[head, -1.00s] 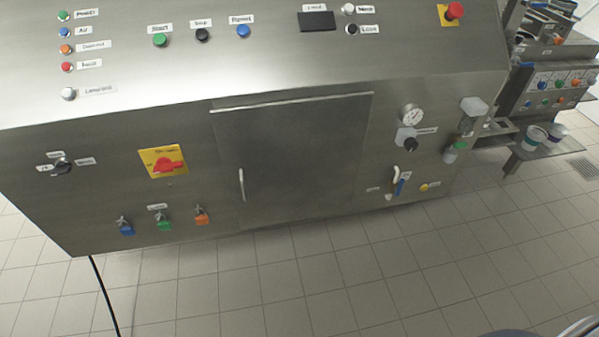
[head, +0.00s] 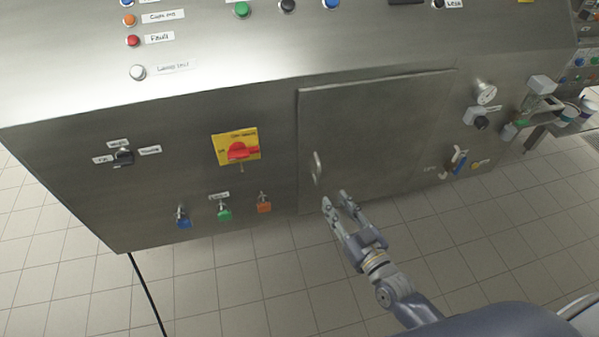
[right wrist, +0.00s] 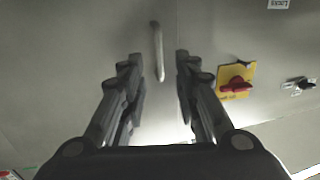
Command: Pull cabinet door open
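The cabinet door (head: 385,140) is a flat grey metal panel in the front of the machine, and it looks shut. Its handle (head: 317,168) is a short upright metal bar near the door's left edge. My right gripper (head: 334,199) is open and empty, just below and slightly right of the handle in the head view. In the right wrist view the handle (right wrist: 158,52) stands ahead of the open fingers (right wrist: 155,56), between their lines and apart from them. My left gripper is not in view.
The tiled floor (head: 230,290) below is clear except for a black cable (head: 148,292).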

